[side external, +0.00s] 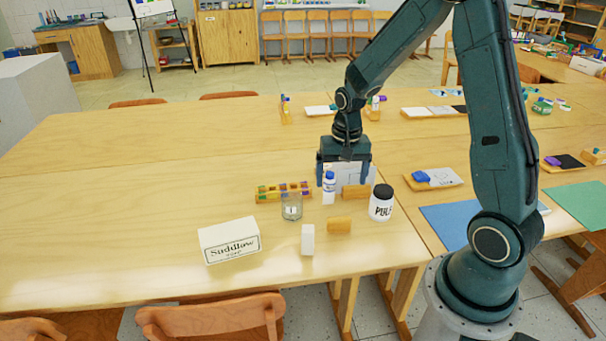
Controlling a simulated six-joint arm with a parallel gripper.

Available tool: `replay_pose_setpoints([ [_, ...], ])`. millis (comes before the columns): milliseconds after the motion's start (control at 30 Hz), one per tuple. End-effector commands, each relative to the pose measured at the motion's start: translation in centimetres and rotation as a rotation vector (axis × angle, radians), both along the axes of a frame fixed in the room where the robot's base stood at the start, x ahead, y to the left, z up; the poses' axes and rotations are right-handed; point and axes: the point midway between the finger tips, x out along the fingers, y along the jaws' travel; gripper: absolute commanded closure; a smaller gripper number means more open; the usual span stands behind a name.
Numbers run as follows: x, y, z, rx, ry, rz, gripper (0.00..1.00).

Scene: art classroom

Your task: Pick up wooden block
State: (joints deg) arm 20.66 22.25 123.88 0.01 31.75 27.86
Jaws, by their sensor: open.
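Two tan wooden-looking blocks are on the table. One block (339,226) lies near the front, beside a small white upright block. The other block (356,192) lies farther back, between a white bottle and a white jar. I cannot tell which one the task names. My gripper (344,184) points down over the back block and the bottle, its fingers spread apart with nothing seen held. Its height above the table is hard to judge. The bottle partly covers the space between the fingers.
Close around stand the blue-capped bottle (328,190), a black-lidded jar (381,205), a clear glass (291,208), a paint tray (270,196), the white block (308,240) and a large white soap box (230,241). The table's left side (110,220) is clear.

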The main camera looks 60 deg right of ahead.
Motion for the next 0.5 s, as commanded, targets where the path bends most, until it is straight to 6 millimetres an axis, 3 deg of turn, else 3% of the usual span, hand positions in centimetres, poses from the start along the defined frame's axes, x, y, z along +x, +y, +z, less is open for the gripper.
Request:
replay_pose_setpoints([
  [200, 0.1, -1.1, -2.6, 0.013, 0.030, -0.061, 0.11],
  [500, 0.2, -1.2, -3.1, 0.015, 0.035, -0.069, 0.11],
])
